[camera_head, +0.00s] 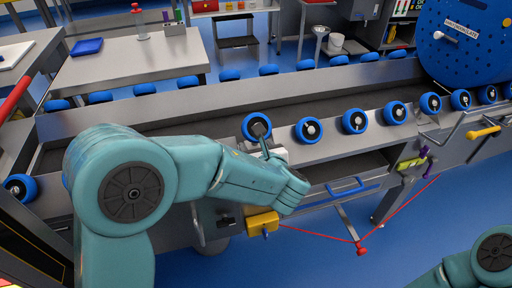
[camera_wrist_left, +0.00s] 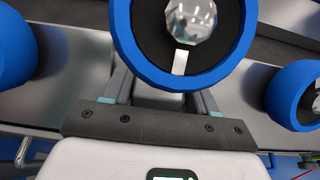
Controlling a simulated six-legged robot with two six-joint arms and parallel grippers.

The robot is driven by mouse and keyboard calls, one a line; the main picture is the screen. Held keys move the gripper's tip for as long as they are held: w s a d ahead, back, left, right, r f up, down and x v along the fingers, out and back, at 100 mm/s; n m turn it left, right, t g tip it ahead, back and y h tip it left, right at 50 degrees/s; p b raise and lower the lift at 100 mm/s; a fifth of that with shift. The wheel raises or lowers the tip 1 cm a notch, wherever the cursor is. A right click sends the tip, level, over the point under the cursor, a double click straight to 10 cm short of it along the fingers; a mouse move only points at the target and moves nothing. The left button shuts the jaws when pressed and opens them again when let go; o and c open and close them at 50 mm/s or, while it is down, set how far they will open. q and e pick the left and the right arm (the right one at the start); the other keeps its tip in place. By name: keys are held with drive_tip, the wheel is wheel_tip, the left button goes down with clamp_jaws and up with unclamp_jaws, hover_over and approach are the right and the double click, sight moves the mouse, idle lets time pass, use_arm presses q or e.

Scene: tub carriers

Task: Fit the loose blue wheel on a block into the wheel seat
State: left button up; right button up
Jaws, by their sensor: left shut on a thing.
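A blue wheel with a dark hub (camera_head: 249,123) is at the front edge of the long steel trough, left of a row of similar blue wheels. My left gripper (camera_head: 262,142) is shut on this wheel, its fingers reaching up from below. In the left wrist view the same wheel (camera_wrist_left: 135,46) fills the top centre, with a pale round end at its hub and a finger of my gripper (camera_wrist_left: 162,84) on either side. My right gripper is out of view.
More blue wheels (camera_head: 307,130) line the trough's front edge to the right. A steel trough (camera_head: 200,104) runs across behind. A big blue drum (camera_head: 468,50) stands at upper right. A yellow box (camera_head: 262,222) and red cord hang below.

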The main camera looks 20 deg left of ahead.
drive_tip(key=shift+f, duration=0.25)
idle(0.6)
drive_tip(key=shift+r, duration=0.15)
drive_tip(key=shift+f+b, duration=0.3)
drive_tip(key=shift+b, duration=0.05)
idle(2.1)
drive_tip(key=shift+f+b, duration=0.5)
idle(1.8)
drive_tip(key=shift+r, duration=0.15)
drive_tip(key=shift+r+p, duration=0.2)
drive_tip(key=shift+p, duration=0.15)
